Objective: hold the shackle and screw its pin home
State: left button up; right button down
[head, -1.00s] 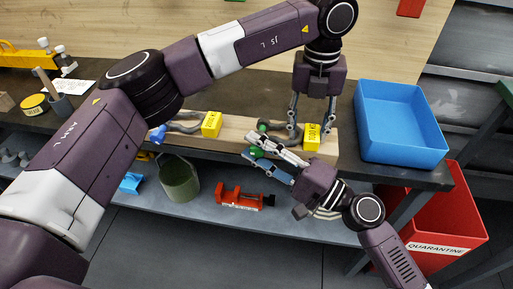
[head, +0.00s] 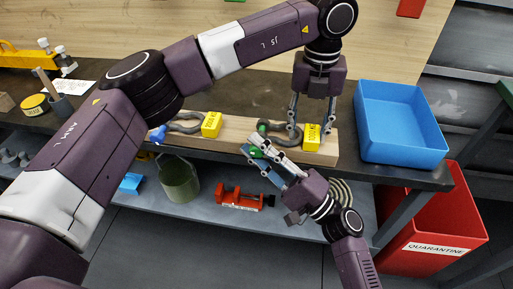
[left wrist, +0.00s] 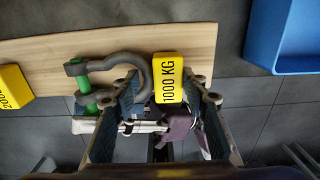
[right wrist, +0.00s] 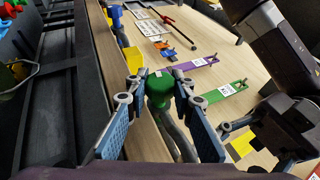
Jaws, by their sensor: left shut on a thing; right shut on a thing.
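The grey bow shackle (head: 284,137) lies by the front edge of a wooden board (head: 240,138), with a yellow 1000 KG block (head: 312,130) at its bow end. It also shows in the left wrist view (left wrist: 126,60). My left gripper (head: 313,125) reaches down from above, its fingers on either side of the bow end and block, shut on the shackle. The shackle's green pin (left wrist: 86,85) crosses its open end. My right gripper (head: 258,145) is shut on the pin's green head (right wrist: 160,86). The thread's depth cannot be seen.
A second shackle (head: 184,126) with a yellow block (head: 211,124) lies left on the board. A blue bin (head: 400,122) stands right. A red quarantine bin (head: 440,240) is below. A green bucket (head: 179,180) and a red tool (head: 240,199) are on the lower shelf.

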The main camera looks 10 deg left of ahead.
jog(key=shift+f+m+t+y, duration=0.1)
jog(key=shift+m+t+y, duration=0.5)
jog(key=shift+m+t, duration=0.3)
jog(key=c, duration=1.6)
grip_release()
jog(key=v, duration=1.2)
jog(key=shift+f, duration=0.2)
jog(key=shift+a, duration=0.1)
